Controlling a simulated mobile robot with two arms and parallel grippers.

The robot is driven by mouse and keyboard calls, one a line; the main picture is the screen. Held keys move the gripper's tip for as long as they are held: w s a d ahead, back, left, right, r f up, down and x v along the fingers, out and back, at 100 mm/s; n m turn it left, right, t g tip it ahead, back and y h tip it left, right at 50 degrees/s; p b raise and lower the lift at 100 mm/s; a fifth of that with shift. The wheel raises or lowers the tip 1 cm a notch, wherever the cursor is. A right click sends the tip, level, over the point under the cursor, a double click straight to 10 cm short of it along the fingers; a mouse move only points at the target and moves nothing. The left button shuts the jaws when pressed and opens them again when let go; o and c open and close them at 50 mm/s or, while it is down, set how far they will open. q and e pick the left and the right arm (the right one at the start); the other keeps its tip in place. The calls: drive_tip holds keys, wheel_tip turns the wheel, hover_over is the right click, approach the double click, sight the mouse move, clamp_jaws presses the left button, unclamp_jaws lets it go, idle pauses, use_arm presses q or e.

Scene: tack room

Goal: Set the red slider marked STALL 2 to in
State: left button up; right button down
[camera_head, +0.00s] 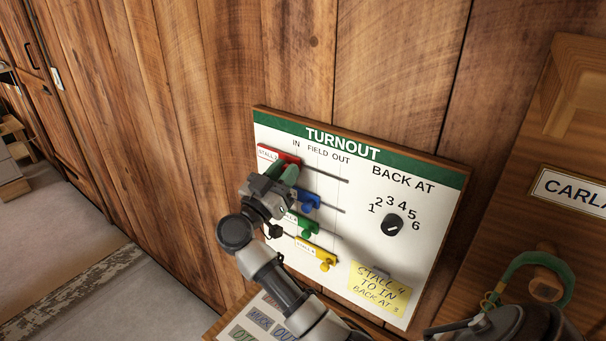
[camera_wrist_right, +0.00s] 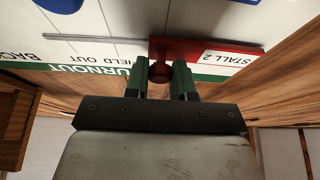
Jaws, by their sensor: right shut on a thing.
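The red slider marked STALL 2 (camera_head: 281,153) is the top slider on the white TURNOUT board (camera_head: 345,225). In the head view its right end sits near the IN heading, at the left of its slot, with the slot empty to the right. In the right wrist view the red slider (camera_wrist_right: 222,56) shows its label upside down, and its round red knob (camera_wrist_right: 160,72) is between the green fingertips. My right gripper (camera_head: 284,181) is shut on that knob; it also shows in the wrist view (camera_wrist_right: 162,78). My left gripper is not in view.
Below are the blue slider (camera_head: 310,201), the green slider (camera_head: 303,224) and the yellow slider (camera_head: 318,255). A black dial (camera_head: 392,225) and a yellow note (camera_head: 380,289) are on the board's right. A green strap (camera_head: 530,262) hangs at a wooden peg farther right.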

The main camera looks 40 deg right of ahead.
drive_tip(key=shift+w+a, duration=0.1)
drive_tip(key=shift+w, duration=0.15)
drive_tip(key=c, duration=1.2)
unclamp_jaws()
drive_tip(key=shift+o, duration=1.2)
drive_tip(key=shift+w+a, duration=0.1)
drive_tip(key=shift+w, duration=0.15)
drive_tip(key=b+v, duration=0.4)
drive_tip(key=v, duration=0.6)
drive_tip(key=shift+a, duration=0.4)
